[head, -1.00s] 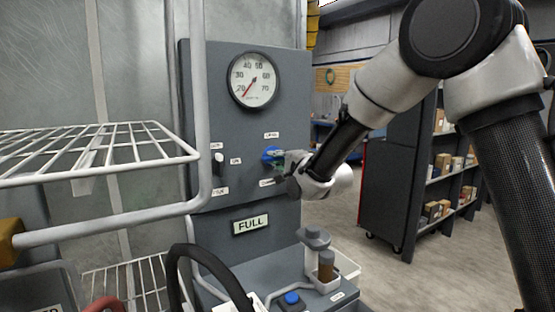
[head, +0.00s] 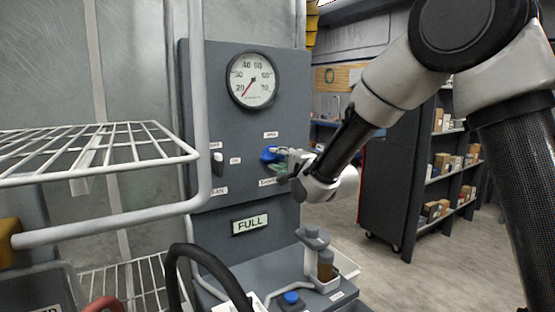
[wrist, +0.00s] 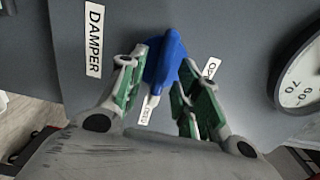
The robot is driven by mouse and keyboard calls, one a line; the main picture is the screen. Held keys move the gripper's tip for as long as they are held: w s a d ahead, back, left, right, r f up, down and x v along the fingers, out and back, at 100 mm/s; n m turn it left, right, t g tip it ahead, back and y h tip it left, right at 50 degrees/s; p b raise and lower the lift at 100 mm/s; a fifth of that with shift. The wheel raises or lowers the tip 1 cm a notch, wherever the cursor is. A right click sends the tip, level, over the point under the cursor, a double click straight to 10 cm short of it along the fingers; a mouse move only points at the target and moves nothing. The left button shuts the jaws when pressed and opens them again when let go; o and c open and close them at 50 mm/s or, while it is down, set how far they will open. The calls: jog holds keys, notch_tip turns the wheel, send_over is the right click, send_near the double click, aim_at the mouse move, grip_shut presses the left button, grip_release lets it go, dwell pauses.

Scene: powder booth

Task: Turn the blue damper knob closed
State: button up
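The blue damper knob (head: 268,154) sits on the grey panel, below the gauge. In the wrist view the knob (wrist: 166,60) is between the two green-padded fingers of my gripper (wrist: 163,75), which appear to press on its sides. The "OPEN" label (wrist: 211,68) is off to the pointer's side, and the "DAMPER" label (wrist: 94,40) is on the opposite side. In the head view my gripper (head: 283,162) reaches the knob from the right and covers part of it.
A round gauge (head: 252,80) is above the knob, and a white fan switch (head: 218,163) is to its left. A wire rack (head: 90,150) and pipe stand at the left front. A shelf unit (head: 400,190) stands behind at the right.

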jog(key=v, duration=1)
jog(key=shift+s+d, duration=0.1)
jog(key=shift+d, duration=0.05)
jog(key=s+d+f+n+g+h, duration=0.1)
jog(key=s+f+n+g+h, duration=0.1)
jog(key=f+n+g, duration=0.3)
jog(key=s+d+f+n+h, duration=0.1)
jog(key=s+f+n+h, duration=0.1)
jog(key=f, duration=0.5)
jog(key=s+d+f+n+g+h, duration=0.2)
jog(key=s+d+f+n+g, duration=0.15)
jog(key=s+d, duration=0.35)
jog(key=s+d+r+g+h, duration=0.1)
jog(key=s+d+r, duration=0.4)
jog(key=s+d, duration=0.5)
jog(key=s+d+r+g+h, duration=0.1)
jog(key=s+d+r+h, duration=0.2)
jog(key=s+d, duration=0.7)
jog(key=d+r+n, duration=0.1)
jog(key=d+r, duration=0.1)
jog(key=d, duration=0.2)
jog(key=shift+r, duration=0.35)
